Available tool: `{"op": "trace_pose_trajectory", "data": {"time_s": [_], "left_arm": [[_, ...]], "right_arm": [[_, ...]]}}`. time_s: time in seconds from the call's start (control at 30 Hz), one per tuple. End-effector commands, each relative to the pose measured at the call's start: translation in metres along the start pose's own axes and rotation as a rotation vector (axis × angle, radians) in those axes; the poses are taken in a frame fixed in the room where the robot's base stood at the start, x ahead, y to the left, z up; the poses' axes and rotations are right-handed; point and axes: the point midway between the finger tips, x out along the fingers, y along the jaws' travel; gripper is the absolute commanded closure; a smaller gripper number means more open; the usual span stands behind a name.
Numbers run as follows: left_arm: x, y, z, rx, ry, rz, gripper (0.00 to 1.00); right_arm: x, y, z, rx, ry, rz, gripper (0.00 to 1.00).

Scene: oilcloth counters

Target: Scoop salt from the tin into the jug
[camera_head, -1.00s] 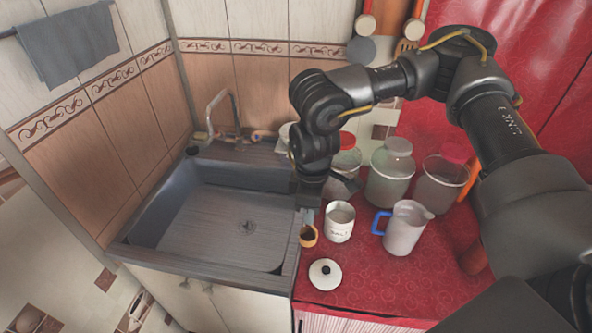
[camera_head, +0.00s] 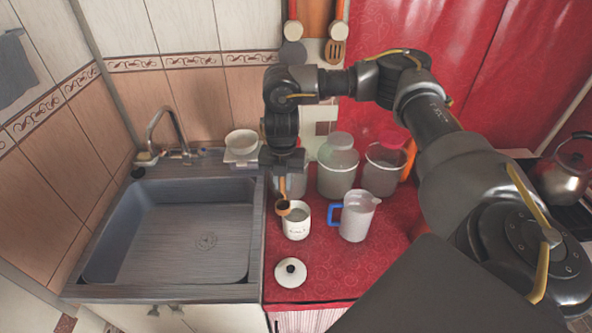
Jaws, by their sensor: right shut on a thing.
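The white tin (camera_head: 297,222) stands open on the red counter, right of the sink. The white jug (camera_head: 358,216) with a blue handle stands to its right, handle toward the tin. My right gripper (camera_head: 284,176) points down above the tin's left rim and is shut on a wooden scoop (camera_head: 283,206). The scoop's bowl hangs at the tin's upper left edge; whether it touches the rim or holds salt I cannot tell. The tin's white lid (camera_head: 291,271) lies on the counter in front of it. My left gripper is not in view.
A grey sink (camera_head: 175,235) with a tap is on the left. Jars (camera_head: 338,168) (camera_head: 383,166) stand behind the jug. White bowls (camera_head: 241,144) sit at the sink's back corner. A kettle (camera_head: 566,172) is far right. The counter around the lid is clear.

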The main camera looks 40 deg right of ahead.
Motion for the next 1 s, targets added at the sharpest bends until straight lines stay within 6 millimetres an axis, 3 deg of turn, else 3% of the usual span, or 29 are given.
{"op": "trace_pose_trajectory", "data": {"time_s": [0.1, 0.33, 0.67, 1.0], "left_arm": [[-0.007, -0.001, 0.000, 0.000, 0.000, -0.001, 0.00], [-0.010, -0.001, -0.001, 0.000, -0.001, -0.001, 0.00], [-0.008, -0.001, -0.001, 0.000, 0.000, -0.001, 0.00], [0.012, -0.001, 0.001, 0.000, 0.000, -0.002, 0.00]], "right_arm": [[0.001, -0.015, 0.018, -0.172, 0.000, -0.010, 1.00], [0.004, -0.031, 0.035, -0.376, 0.000, -0.022, 1.00], [0.007, -0.033, 0.037, -0.410, 0.000, -0.024, 1.00], [0.024, -0.033, 0.037, -0.409, 0.001, -0.024, 1.00]]}}
